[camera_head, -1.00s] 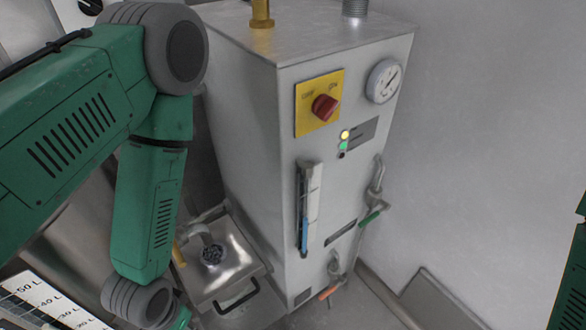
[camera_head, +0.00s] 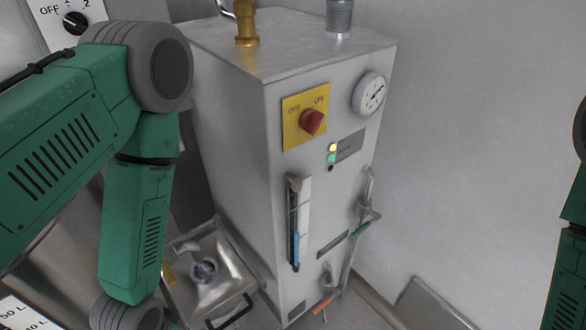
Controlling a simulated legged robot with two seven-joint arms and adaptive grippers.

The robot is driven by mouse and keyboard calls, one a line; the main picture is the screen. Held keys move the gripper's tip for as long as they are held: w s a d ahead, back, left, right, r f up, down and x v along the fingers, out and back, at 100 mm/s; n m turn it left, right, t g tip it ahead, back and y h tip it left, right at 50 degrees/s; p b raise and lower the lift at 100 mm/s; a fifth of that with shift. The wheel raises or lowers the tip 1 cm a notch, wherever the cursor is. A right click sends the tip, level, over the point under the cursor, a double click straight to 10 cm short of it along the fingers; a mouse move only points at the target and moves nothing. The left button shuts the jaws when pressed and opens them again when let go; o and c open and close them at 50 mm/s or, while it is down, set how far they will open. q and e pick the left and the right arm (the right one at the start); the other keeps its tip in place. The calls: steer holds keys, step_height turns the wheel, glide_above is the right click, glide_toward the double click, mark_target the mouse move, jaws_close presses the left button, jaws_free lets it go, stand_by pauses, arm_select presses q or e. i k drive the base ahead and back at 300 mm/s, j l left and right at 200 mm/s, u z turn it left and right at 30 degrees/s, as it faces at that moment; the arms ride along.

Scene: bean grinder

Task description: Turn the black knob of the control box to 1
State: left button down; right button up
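The control box (camera_head: 48,12) is a pale panel at the top left, partly cut off by the frame edge and partly behind my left arm. Its black knob (camera_head: 76,22) is round with a light pointer mark. The labels OFF, 1 and 2 show around it, but the exact pointer setting is too small to tell. My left arm crosses the left side below and in front of the box, and its gripper is out of frame below. My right arm shows only at the right edge, and its gripper is out of frame. Neither arm visibly touches the knob.
A tall grey metal cabinet (camera_head: 225,110) stands in the middle. It carries a red switch (camera_head: 312,121) on a yellow plate, a gauge (camera_head: 369,93), pipes and valves. A metal lidded container (camera_head: 215,275) stands low at its left. A scale marked in litres (camera_head: 22,315) shows at bottom left.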

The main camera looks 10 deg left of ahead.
mark_target(74, 23)
steer(key=u, duration=1.5)
steer(key=k, duration=0.25)
steer(key=j+z, duration=0.05)
